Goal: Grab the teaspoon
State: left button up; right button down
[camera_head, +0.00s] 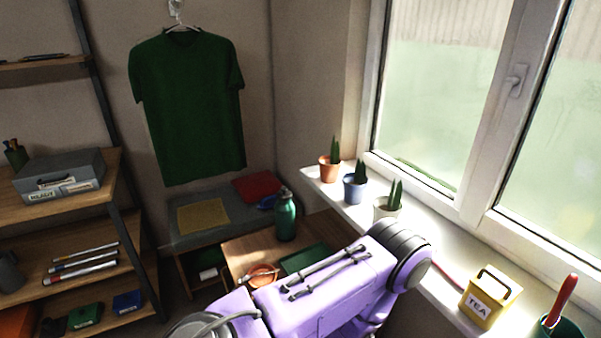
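A red-handled utensil (563,297) stands tilted in a dark green cup (558,328) at the lower right corner, on the windowsill. Only its handle shows, so I cannot tell whether it is the teaspoon; no other spoon is clearly visible. Just left of it is a yellow box marked TEA (488,298) with a dark handle. A purple arm link of mine crosses the lower middle, and its round dark joint overlaps the sill. Neither of my grippers is in view.
The windowsill (436,237) carries several potted plants, such as the terracotta pot (329,170). A green bottle (285,216) and an orange bowl (262,277) stand on a low wooden table (245,246). Shelves (100,178) are at left. My arm hides part of the sill.

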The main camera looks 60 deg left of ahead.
aim_at(243, 279)
jog(key=u, duration=0.4)
jog(key=k, duration=0.95)
jog(key=u, duration=1)
jog(key=i, duration=0.8)
jog(key=u, duration=0.55)
